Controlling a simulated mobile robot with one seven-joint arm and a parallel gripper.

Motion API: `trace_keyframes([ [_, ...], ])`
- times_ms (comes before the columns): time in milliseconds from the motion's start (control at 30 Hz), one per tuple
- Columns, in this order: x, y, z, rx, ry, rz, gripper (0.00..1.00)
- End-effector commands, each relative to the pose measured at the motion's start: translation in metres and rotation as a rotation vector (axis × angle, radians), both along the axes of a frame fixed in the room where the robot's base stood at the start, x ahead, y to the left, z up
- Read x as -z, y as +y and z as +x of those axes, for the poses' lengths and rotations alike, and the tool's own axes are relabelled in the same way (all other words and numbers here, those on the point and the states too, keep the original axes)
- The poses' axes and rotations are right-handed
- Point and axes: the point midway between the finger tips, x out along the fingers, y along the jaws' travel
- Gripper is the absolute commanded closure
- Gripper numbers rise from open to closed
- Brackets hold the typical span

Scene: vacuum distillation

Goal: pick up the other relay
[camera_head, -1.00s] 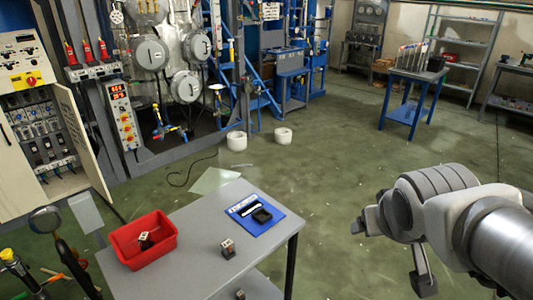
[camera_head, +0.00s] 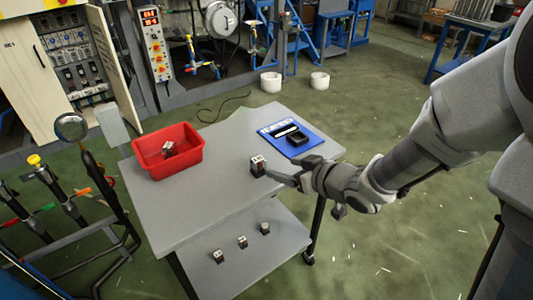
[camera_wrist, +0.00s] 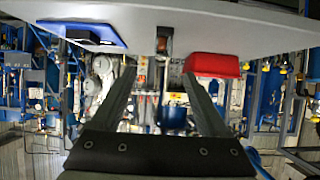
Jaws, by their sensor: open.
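A small dark relay with a pale top (camera_head: 258,165) stands on the grey table (camera_head: 215,205) near its front right side. My gripper (camera_head: 282,174) is just right of it, low over the tabletop, its fingers pointing left toward it. In the wrist view my gripper (camera_wrist: 161,85) is open and empty, and the relay (camera_wrist: 163,42) shows ahead, between the lines of the two fingers. I cannot tell exactly how far the fingertips are from it. Another relay (camera_head: 168,149) sits inside the red bin (camera_head: 188,163) at the table's left.
A blue mat (camera_head: 309,145) with a black object (camera_head: 297,138) lies on the table behind my gripper. Three more small relays stand on the lower shelf (camera_head: 255,262). A rack of tools (camera_head: 100,195) stands left of the table. The tabletop between bin and relay is clear.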

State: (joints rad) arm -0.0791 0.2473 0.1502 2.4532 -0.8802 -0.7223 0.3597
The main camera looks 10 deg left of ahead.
Motion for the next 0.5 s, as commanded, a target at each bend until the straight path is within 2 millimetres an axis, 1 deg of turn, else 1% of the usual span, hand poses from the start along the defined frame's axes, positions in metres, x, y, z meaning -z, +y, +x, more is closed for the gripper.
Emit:
trace_keyframes([
  [33, 0.010, 0.008, 0.005, -0.003, 0.002, -0.001, 0.22],
  [200, 0.028, 0.034, 0.027, -0.001, 0.000, -0.001, 0.22],
  [400, 0.045, 0.059, 0.050, 0.000, 0.000, -0.002, 0.22],
  [500, 0.050, 0.067, 0.057, 0.003, 0.000, -0.002, 0.22],
])
